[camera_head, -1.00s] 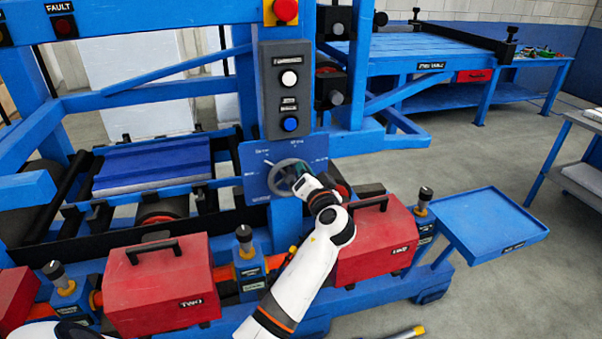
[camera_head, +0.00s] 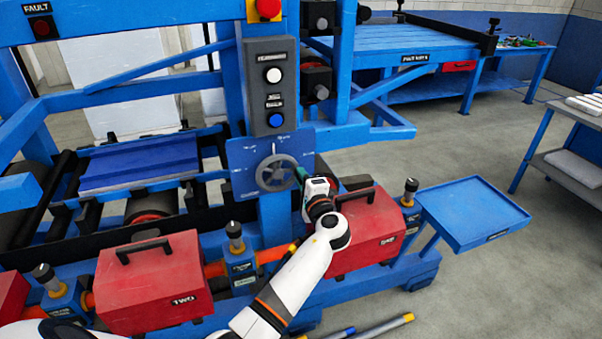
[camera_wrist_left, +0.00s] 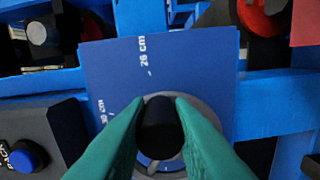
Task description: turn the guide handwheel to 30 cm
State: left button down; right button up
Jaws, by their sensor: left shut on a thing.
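The guide handwheel (camera_head: 276,172) is a grey wheel on a blue dial plate (camera_head: 239,155) below the button box. A short pale pointer stands nearly straight up above its hub in the head view. My left gripper (camera_head: 301,174) is at the wheel's right side, its green fingers shut on the dark handwheel knob. In the left wrist view the knob (camera_wrist_left: 161,130) sits between both fingers, which hide part of the grey wheel. The dial plate (camera_wrist_left: 110,70) there shows the marks "26 cm" and "30 cm". My right gripper is not in view.
The button box (camera_head: 272,90) with white and blue buttons is above the dial. Red cases (camera_head: 155,285) (camera_head: 372,240) stand below, one close under my arm. A blue tray (camera_head: 475,210) juts out at right. Open floor lies at front right.

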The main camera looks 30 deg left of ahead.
pick_arm(q)
jog(key=shift+f+m+p, duration=0.25)
jog(key=shift+f+m, duration=0.2)
jog(key=shift+m, duration=0.4)
jog(key=shift+f+m+p, duration=0.25)
jog(key=shift+f+m, duration=0.2)
jog(key=shift+m, duration=0.4)
jog(key=shift+s, duration=0.1)
jog(key=c, duration=1.3)
grip_release()
jog(key=shift+b+v, duration=1.65)
jog(key=shift+v, duration=4.3)
